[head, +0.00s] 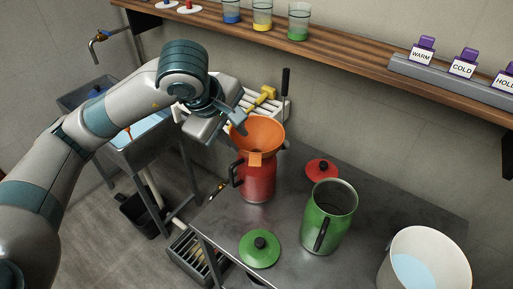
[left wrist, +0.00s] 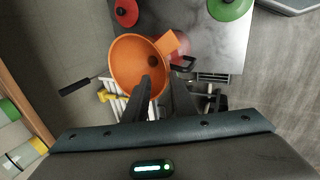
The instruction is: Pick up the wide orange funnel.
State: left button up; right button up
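The wide orange funnel (head: 262,131) sits mouth up in the top of a red jug (head: 260,182) with a black handle. Its square tab points toward the front. My left gripper (head: 238,122) is at the funnel's left rear rim. In the left wrist view the orange funnel (left wrist: 124,62) lies under the fingers of my left gripper (left wrist: 160,82). The fingers stand apart, one over the funnel's mouth and the other by its outer side. Whether they touch the rim cannot be told. My right gripper is not in view.
On the metal table stand an open green jug (head: 328,217), a green lid (head: 260,249), a red lid (head: 321,169) and a white bucket (head: 428,262). A white rack with a yellow tool (head: 264,97) is behind the funnel. A wooden shelf (head: 340,49) runs above.

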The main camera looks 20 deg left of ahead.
aim_at(242, 146)
pick_arm(q)
jog(key=shift+p+x, duration=0.85)
jog(key=shift+x, duration=0.15)
jog(key=shift+p+x, duration=0.4)
jog(key=shift+x, duration=0.7)
jog(key=shift+f, duration=0.3)
jog(key=shift+w+f, duration=0.1)
jog(key=shift+f, duration=0.05)
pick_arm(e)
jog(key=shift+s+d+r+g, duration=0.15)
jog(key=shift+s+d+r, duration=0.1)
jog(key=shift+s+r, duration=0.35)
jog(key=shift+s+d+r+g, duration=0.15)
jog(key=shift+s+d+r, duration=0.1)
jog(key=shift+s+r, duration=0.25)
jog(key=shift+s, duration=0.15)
pick_arm(q)
grip_shut()
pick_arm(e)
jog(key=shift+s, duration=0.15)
